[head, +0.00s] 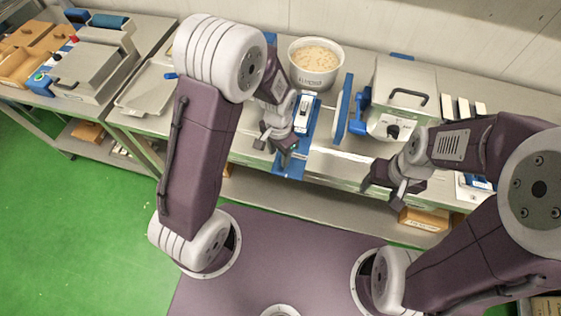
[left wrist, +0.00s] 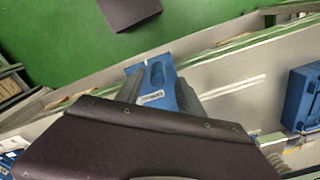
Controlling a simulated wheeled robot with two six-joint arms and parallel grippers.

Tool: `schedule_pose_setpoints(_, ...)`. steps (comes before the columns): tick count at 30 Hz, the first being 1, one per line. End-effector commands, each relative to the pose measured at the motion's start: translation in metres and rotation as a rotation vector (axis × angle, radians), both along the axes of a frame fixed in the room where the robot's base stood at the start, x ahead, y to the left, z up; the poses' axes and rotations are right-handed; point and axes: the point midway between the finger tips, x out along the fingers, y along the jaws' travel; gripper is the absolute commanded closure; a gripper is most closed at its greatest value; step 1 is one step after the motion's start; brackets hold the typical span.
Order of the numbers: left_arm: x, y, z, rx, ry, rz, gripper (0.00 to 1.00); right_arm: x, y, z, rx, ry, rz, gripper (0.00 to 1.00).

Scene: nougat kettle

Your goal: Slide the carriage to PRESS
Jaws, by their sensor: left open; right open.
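A narrow blue track (head: 291,166) runs front to back on the bench, below the kettle. A small white-and-dark block (head: 304,106) sits on it toward the back; I cannot tell for sure that this is the carriage. My left gripper (head: 279,142) is open over the front part of the track and hides some of it. In the left wrist view, a blue piece with a pale label (left wrist: 153,97) shows between the dark fingers; contact cannot be told. No readable PRESS mark shows. My right gripper (head: 394,184) is open and empty at the bench's front edge, right of the track.
A white kettle (head: 316,64) of pale mix stands behind the track. A grey machine with a black handle (head: 402,92) and an upright blue plate (head: 343,108) stand to its right. A metal tray (head: 150,90) lies left. Bare bench (head: 333,166) shows right of the track.

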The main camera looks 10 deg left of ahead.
Motion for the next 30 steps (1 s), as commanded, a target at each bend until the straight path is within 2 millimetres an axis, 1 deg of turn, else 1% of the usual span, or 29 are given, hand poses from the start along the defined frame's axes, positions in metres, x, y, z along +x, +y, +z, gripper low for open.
schedule_pose_setpoints(1,-0.002,0.000,-0.011,0.002,0.007,0.000,0.55,0.000,0.000,0.003,0.000,0.000,0.000,0.37)
schedule_pose_setpoints(3,-0.002,0.000,-0.026,0.002,0.007,0.001,0.55,0.000,0.000,0.004,0.000,0.000,0.000,0.37)
schedule_pose_setpoints(6,-0.001,0.000,-0.045,0.001,0.005,0.001,0.55,0.000,0.000,0.007,0.000,0.000,0.000,0.37)
schedule_pose_setpoints(9,0.000,0.000,-0.058,0.000,0.002,0.001,0.55,0.000,0.000,0.008,0.000,0.000,0.000,0.37)
schedule_pose_setpoints(13,0.000,0.000,-0.066,0.000,0.000,0.001,0.55,0.000,0.000,0.009,0.000,0.000,0.000,0.37)
schedule_pose_setpoints(19,0.001,0.000,-0.067,0.000,-0.001,0.002,0.55,0.000,0.000,0.009,0.000,0.000,0.000,0.37)
schedule_pose_setpoints(20,0.001,0.000,-0.067,0.000,-0.001,0.002,0.58,0.000,0.000,0.009,0.000,0.000,0.000,0.37)
schedule_pose_setpoints(21,0.001,0.000,-0.067,-0.001,-0.001,0.002,0.69,0.000,0.000,0.009,0.000,0.000,0.000,0.37)
schedule_pose_setpoints(23,0.001,0.000,-0.066,-0.001,-0.001,0.002,0.86,0.000,0.000,0.009,0.000,0.000,0.000,0.37)
schedule_pose_setpoints(24,0.001,0.000,-0.066,-0.001,-0.001,0.002,0.97,0.000,0.000,0.009,0.000,0.000,0.000,0.37)
schedule_pose_setpoints(25,0.001,0.000,-0.066,-0.001,-0.001,0.001,1.00,0.000,0.000,0.009,0.000,0.000,0.000,0.37)
schedule_pose_setpoints(30,0.001,0.000,-0.066,-0.001,-0.001,0.001,1.00,0.000,0.000,0.009,0.000,0.000,0.000,0.37)
